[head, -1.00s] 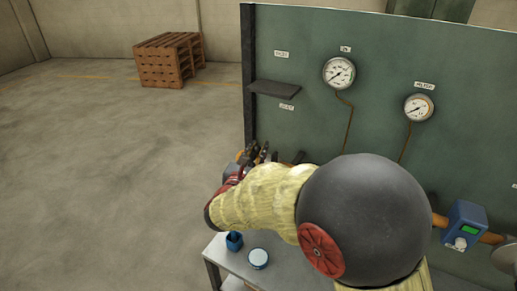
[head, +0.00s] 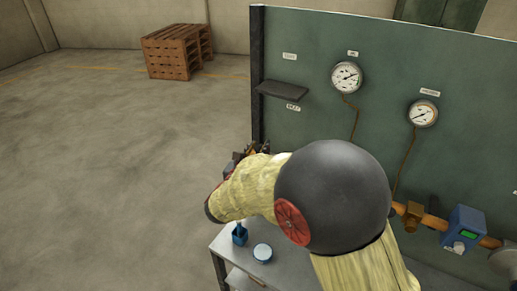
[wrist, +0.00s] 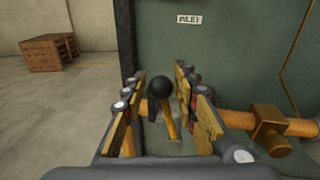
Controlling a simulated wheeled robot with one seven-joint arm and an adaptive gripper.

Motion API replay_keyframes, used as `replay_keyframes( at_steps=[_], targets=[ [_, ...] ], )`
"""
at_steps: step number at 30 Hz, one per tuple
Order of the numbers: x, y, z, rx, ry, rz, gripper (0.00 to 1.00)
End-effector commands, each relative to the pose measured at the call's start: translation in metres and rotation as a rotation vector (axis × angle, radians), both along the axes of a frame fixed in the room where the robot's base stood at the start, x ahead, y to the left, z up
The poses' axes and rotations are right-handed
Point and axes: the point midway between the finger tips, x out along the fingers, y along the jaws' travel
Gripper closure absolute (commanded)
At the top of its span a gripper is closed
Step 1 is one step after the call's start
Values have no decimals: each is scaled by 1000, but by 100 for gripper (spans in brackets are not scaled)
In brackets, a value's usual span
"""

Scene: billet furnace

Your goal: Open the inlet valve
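The INLET label (wrist: 189,19) is on the green panel in the wrist view. My gripper (wrist: 160,100) is open, with one padded finger on each side of the knob. Gaps show between the knob and both fingers. In the head view my arm hides the lever, and only the gripper's dark fingertips (head: 258,148) show.
Two gauges, left (head: 346,77) and right (head: 422,113), hang on the panel (head: 300,25). A dark shelf (head: 283,90) juts out at its left. A small table (head: 228,247) holds a blue bottle (head: 239,234) and a round tin (head: 262,252). Wooden pallets (head: 177,52) stand behind open floor.

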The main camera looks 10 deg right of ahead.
Motion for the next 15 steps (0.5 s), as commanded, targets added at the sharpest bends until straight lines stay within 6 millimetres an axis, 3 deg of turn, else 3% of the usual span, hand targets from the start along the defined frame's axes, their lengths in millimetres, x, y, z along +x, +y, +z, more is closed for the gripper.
replay_keyframes(
  at_steps=[8, 15],
  targets=[
    [-3, 2, 0, 0, 0, 0, 71],
    [-31, 23, 2, 0, 0, 4, 71]
  ],
)
